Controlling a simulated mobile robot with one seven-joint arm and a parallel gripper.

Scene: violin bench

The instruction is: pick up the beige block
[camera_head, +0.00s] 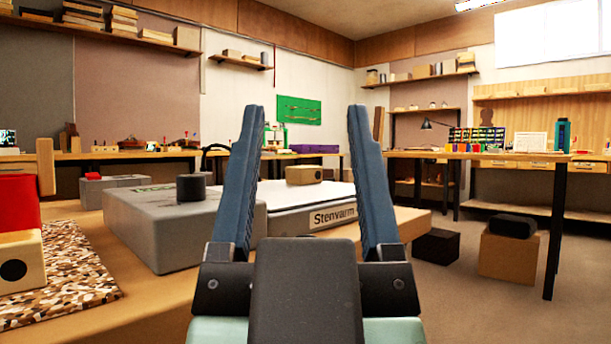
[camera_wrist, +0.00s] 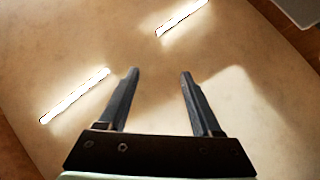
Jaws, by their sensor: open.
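Two beige blocks show in the head view. One beige block (camera_head: 303,175) with a small dark spot lies on the white box marked Stenvarm (camera_head: 333,217), seen between my fingers. A larger beige block (camera_head: 22,272) with a black round spot sits on the speckled mat at the left edge, partly cut off, with a red thing (camera_head: 18,205) behind or on it. My gripper (camera_head: 306,110) is open and empty. In the wrist view my gripper (camera_wrist: 159,72) points at a bare tan surface, with no block between the fingers.
A grey box (camera_head: 180,235) with a dark cylinder (camera_head: 191,187) on it stands left of my gripper. The speckled mat (camera_head: 70,265) lies on the tan tabletop (camera_head: 135,305). A workbench (camera_head: 480,155) stands at the right, with floor boxes (camera_head: 508,255) below.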

